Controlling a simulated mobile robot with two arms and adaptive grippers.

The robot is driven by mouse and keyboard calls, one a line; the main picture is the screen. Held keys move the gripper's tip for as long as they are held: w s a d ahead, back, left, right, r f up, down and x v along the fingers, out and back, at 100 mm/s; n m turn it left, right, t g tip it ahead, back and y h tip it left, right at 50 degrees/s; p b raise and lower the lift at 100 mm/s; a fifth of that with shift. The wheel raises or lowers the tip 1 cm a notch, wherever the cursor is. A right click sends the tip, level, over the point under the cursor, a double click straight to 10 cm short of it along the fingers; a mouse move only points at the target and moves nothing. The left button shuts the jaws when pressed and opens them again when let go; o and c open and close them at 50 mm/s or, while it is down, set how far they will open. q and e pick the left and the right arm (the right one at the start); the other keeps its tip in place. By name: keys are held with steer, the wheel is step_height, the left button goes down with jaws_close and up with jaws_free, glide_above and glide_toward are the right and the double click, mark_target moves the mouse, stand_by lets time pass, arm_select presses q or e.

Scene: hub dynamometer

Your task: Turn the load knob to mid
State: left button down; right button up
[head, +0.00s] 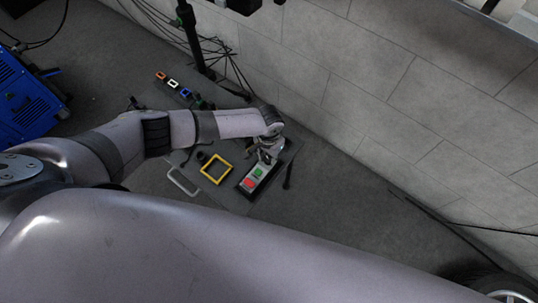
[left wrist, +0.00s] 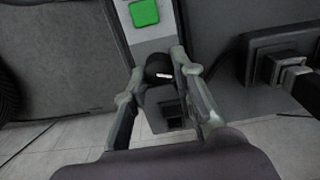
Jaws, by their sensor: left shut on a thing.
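The load knob (left wrist: 158,68) is a dark round knob with a white mark, seen in the left wrist view just below a green button (left wrist: 144,13). My left gripper (left wrist: 158,72) has its two fingers on either side of the knob and is shut on it. In the head view my left gripper (head: 268,153) reaches down to the far end of the control box (head: 247,184), which carries the green button and a red button (head: 249,183). The knob is hidden there by the gripper. My right gripper is not in view.
A yellow frame (head: 204,172) lies left of the control box on the dark panel. Several small coloured connectors (head: 173,84) sit farther back, near a black post (head: 190,38) and cables. A tiled wall (head: 330,70) stands close behind; a blue machine (head: 25,90) is at left.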

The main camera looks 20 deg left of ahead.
arm_select(q)
steer(key=shift+m, duration=0.3)
steer(key=m, duration=0.3)
steer(key=shift+d+m, duration=0.1)
steer(key=shift+m, duration=0.3)
steer(key=m, duration=0.4)
steer(key=shift+s+m, duration=0.1)
steer(key=shift+m, duration=0.2)
steer(key=m, duration=0.4)
steer(key=shift+d, duration=0.1)
steer(key=m, duration=0.4)
steer(key=shift+s+m, duration=0.1)
steer(key=shift+m, duration=0.2)
steer(key=c, duration=1.3)
jaws_free()
steer(key=shift+c, duration=0.2)
